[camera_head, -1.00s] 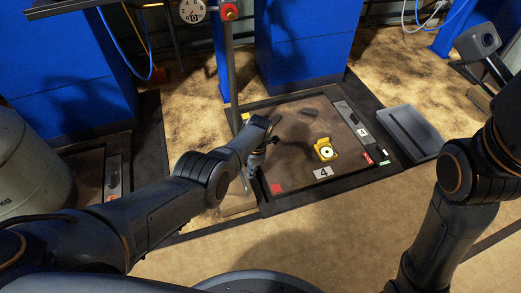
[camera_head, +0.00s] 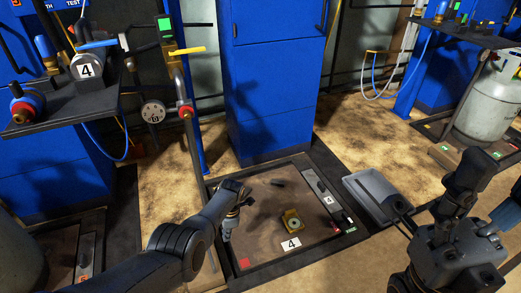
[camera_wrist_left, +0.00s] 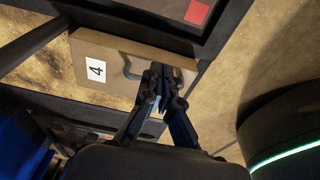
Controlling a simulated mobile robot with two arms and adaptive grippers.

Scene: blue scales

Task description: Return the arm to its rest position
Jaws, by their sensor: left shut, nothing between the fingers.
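My left arm comes in from the lower left in the head view. Its gripper (camera_head: 227,226) hangs down over the left edge of the floor scale platform (camera_head: 262,215). I cannot tell if the fingertips touch the handle. My right arm is at the lower right of the head view; its finger state is unclear.
A yellow part (camera_head: 291,221) lies on the platform. A grey tray (camera_head: 377,194) stands right of it. A vertical pipe with a gauge (camera_head: 153,111) and a blue cabinet (camera_head: 272,80) rise behind. A gas cylinder (camera_head: 493,95) stands at the far right.

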